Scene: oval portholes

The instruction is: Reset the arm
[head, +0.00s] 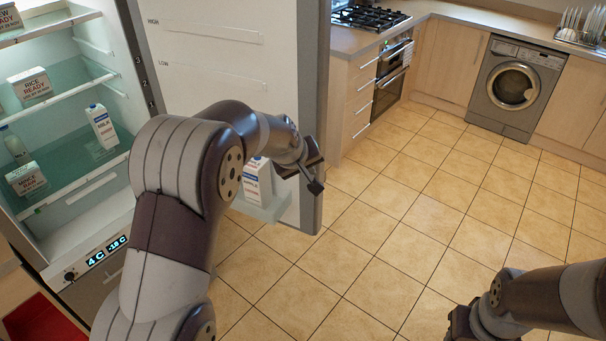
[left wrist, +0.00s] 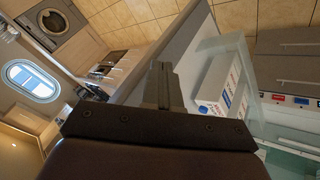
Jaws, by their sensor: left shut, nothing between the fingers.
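My left arm (head: 180,210) reaches across the open fridge to its door. My left gripper (head: 317,178) is shut and empty, close to the free edge of the fridge door (head: 235,70). Whether it touches the door I cannot tell. In the left wrist view, its closed fingers (left wrist: 160,88) show in front of the door, beside a white carton (left wrist: 222,85) in the door shelf. My right gripper (head: 462,322) shows at the bottom right, low over the floor. Its fingertips are too cut off to tell their state.
The open fridge (head: 70,200) at left holds a milk carton (head: 102,126), a rice box (head: 30,83) and other goods. A counter with a hob (head: 370,17) and oven (head: 390,90), and a washing machine (head: 515,88), stand at the back. The tiled floor (head: 400,210) is clear.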

